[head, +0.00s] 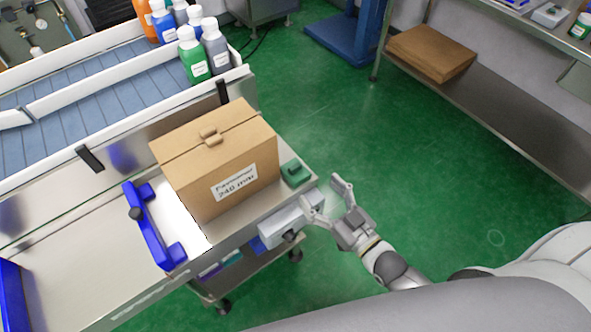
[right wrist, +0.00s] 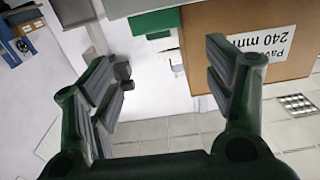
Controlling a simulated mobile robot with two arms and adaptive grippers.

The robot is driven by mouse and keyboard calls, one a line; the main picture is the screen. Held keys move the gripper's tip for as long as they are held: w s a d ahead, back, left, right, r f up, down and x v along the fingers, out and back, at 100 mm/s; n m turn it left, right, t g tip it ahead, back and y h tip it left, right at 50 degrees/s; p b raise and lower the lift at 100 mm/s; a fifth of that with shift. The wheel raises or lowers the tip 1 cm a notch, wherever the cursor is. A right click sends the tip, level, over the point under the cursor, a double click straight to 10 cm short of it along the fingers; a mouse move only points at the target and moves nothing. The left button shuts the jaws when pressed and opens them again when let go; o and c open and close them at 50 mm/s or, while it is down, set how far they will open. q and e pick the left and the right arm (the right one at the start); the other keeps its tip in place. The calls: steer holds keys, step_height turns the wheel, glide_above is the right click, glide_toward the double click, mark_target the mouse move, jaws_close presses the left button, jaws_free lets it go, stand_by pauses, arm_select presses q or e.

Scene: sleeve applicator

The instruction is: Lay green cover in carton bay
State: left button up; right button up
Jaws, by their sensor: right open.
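A small green block-like piece, which looks like the green cover (head: 295,173), sits on the metal table right beside the cardboard carton (head: 222,165). It also shows at the top of the right wrist view (right wrist: 155,22). The carton is closed, with a white "240 mm" label and a small brown raised piece on top. I cannot tell which spot is the carton bay. My right gripper (head: 321,196) is open and empty, just off the table's right end, close to the green piece but apart from it. My left gripper is not in view.
A blue bracket (head: 153,228) stands left of the carton. A grey box (head: 290,222) is at the table's front edge. A conveyor (head: 110,95) with several bottles lies behind. A shelf (head: 500,110) at right holds a flat carton (head: 431,53). Green floor is open between.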

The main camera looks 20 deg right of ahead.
mark_target(300, 176)
steer(key=x, duration=0.8)
steer(key=shift+w+a+f, duration=0.1)
steer(key=shift+w+f, duration=0.15)
steer(key=c, duration=1.2)
steer(key=shift+r, duration=0.1)
